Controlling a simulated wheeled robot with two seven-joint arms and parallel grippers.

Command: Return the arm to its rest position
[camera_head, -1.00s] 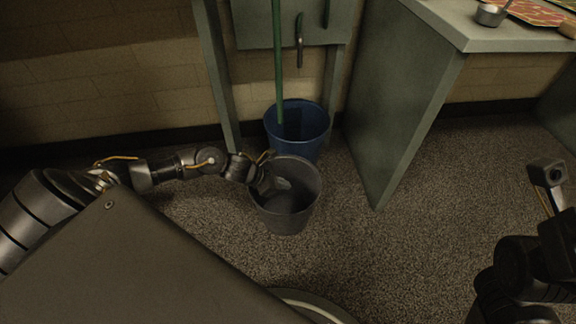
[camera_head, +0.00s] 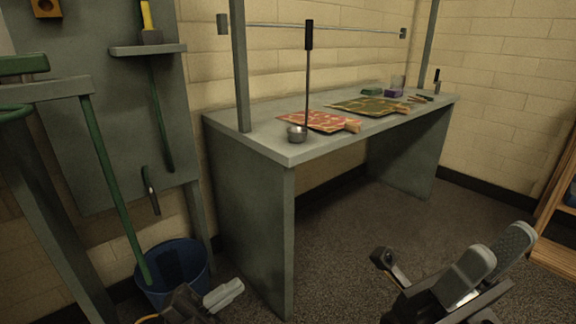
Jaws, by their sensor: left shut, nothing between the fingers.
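My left gripper (camera_head: 222,296) shows at the bottom edge, left of the middle. Its light grey fingers are shut together with nothing between them. It appears just right of the blue bucket (camera_head: 160,298) in the picture, low in front of the table's near leg panel. My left arm behind it is mostly out of the frame. My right gripper (camera_head: 496,258) shows at the lower right, in front of the dark floor. Its two grey fingers stand apart and it looks empty.
A grey-green table (camera_head: 250,142) carries a ladle (camera_head: 297,133), a red patterned tray (camera_head: 325,119), a green patterned tray (camera_head: 372,105) and small items. A green-handled pole (camera_head: 112,190) leans in the bucket. A panel with hung tools stands left. A wooden rack (camera_head: 560,215) stands right.

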